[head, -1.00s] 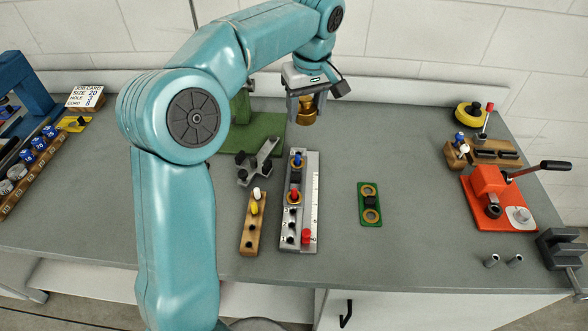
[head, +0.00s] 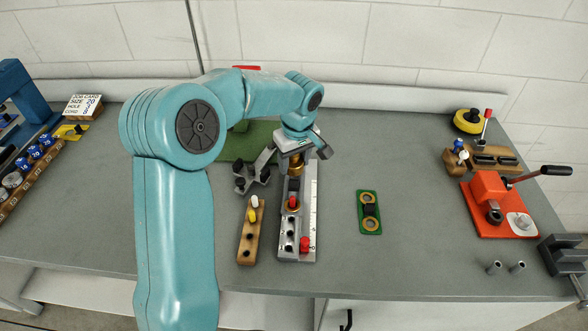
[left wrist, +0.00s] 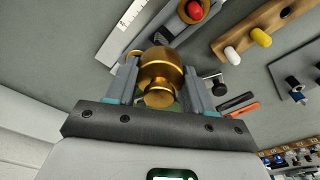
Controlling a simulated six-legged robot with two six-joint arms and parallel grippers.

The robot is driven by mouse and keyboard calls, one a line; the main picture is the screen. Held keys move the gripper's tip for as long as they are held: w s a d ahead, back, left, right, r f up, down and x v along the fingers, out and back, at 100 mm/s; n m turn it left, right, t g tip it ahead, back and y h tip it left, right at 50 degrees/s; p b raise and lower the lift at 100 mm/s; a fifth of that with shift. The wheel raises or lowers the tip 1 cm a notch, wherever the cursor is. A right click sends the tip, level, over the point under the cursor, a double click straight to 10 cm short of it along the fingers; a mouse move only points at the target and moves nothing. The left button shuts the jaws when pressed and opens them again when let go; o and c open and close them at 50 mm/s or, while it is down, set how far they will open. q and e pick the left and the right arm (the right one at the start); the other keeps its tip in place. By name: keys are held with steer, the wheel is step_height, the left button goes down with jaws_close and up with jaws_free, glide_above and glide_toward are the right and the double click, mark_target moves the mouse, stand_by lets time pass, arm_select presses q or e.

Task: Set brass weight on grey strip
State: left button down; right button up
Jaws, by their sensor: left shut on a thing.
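The brass weight (head: 296,170) is between the fingers of my left gripper (head: 295,160), which is shut on it. In the left wrist view the brass weight (left wrist: 160,68) fills the space between the fingers of the left gripper (left wrist: 163,85). The grey strip (head: 284,254) lies in the middle of the bench, with a pale marked scale (head: 310,215) along its right side. The gripper and weight are over its far end and hide the blue peg there. I cannot tell whether the weight touches the strip. My right gripper is not in view.
A red-topped peg (head: 292,202) and a red knob (head: 304,243) are on the strip. A wooden block (head: 247,240) with white and yellow pegs stands at its left. A green plate (head: 369,225) lies right. A red lever press (head: 490,195) stands farther right. Bench between is clear.

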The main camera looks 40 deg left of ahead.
mark_target(294, 170)
arm_select(q)
step_height(294, 170, down, 3)
steer(key=shift+f, duration=0.2)
steer(key=shift+f, duration=0.1)
steer(key=shift+c, duration=2.1)
jaws_free()
